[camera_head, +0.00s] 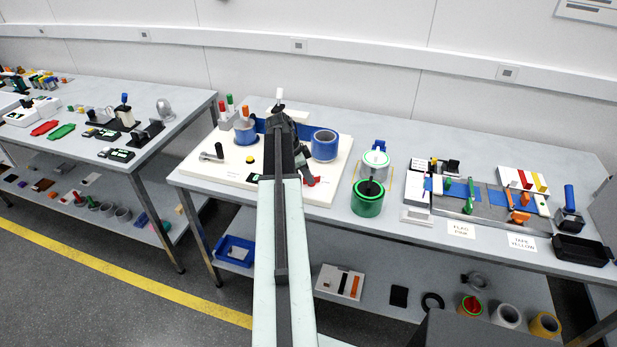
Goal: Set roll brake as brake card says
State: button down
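A cream board (325,190) on the middle bench carries a blue roll (324,146) on the right and a grey-blue roll (245,132) on the left. Blue web shows between them, partly behind my arm. No card here can be read as the brake card. Cards reading "FLAG PINK" (461,230) and "TAPE YELLOW" (521,241) lie at the right.
Green-rimmed containers (368,197) stand right of the board. Farther right are a splicing fixture (480,212), a tape dispenser (568,217) and a black tray (583,250). Red, green and orange-handled items stand at the board's back left. Another bench (85,90) is at the left.

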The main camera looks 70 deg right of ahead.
jog(key=shift+s+a+n, duration=0.1)
jog(key=shift+n, duration=0.3)
jog(key=n+t+h, duration=0.1)
jog(key=n, duration=0.1)
jog(key=shift+s+a+n, duration=0.1)
jog(key=shift+a+n, duration=0.05)
jog(key=shift+n, duration=0.25)
jog(key=shift+s+n+t+h, duration=0.1)
jog(key=shift+n+t+h, duration=0.2)
jog(key=shift+n, duration=0.75)
jog(key=shift+s+n+t+h, duration=0.1)
jog(key=shift+n+t, duration=0.3)
jog(key=shift+n, duration=0.65)
jog(key=c, duration=1.5)
grip_release()
